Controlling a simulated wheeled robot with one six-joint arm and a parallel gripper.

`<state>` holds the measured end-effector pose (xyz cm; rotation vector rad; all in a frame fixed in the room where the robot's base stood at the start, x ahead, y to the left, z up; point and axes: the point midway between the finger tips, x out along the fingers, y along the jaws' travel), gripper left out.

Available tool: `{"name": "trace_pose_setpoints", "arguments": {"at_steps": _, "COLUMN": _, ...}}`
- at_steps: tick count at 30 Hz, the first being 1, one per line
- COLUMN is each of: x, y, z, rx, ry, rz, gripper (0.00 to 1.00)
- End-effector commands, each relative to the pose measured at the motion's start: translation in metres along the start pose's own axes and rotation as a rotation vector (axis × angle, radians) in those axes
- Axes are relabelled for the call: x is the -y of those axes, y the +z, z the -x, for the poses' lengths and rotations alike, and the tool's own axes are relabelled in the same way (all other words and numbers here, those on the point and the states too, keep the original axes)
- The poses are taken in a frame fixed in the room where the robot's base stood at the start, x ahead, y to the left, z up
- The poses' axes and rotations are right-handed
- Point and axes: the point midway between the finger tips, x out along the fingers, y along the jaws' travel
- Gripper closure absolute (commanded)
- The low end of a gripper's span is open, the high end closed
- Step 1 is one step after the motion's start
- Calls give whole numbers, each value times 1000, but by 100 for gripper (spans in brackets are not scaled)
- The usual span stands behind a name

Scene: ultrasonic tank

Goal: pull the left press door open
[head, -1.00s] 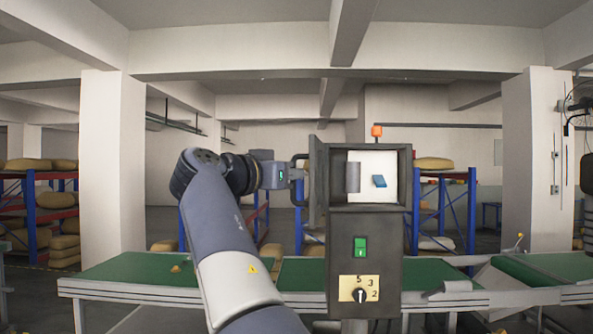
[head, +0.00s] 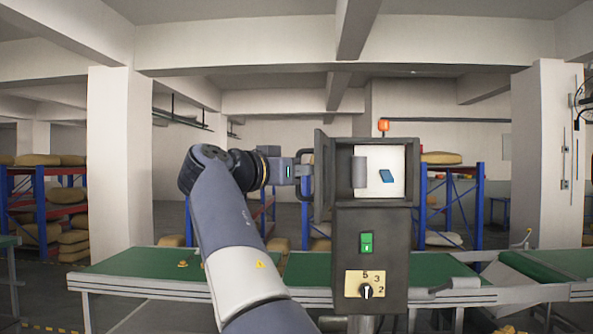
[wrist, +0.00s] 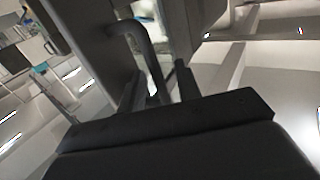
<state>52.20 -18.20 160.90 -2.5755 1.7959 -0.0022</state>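The left press door (head: 323,176) is a dark grey panel on the left side of the dark control box (head: 372,215). It stands open, swung out and seen nearly edge-on. Its dark curved handle (head: 308,160) faces left. My gripper (head: 302,172) reaches the handle from the left. In the wrist view the handle (wrist: 146,50) runs down between the two fingers of my gripper (wrist: 162,92), which appear shut on it. The exact contact is partly hidden by the dark gripper body.
The open box shows a pale interior with a blue part (head: 386,176). Below it are a green switch (head: 366,242) and a dial plate (head: 364,283). A green conveyor (head: 140,268) runs behind. Racks with sacks stand farther back. An orange lamp (head: 383,125) shows above the box.

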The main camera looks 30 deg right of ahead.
Motion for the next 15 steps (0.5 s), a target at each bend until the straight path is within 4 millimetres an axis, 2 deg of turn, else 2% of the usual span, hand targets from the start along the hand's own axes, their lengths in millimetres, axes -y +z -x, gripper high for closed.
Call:
{"name": "trace_pose_setpoints", "arguments": {"at_steps": 5, "x": 1, "y": 1, "z": 15, "rx": 0, "ry": -3, "rz": -1, "gripper": 68}}
{"name": "trace_pose_setpoints", "arguments": {"at_steps": 15, "x": 1, "y": 2, "z": 77, "rx": -1, "ry": -4, "rz": -1, "gripper": 68}}
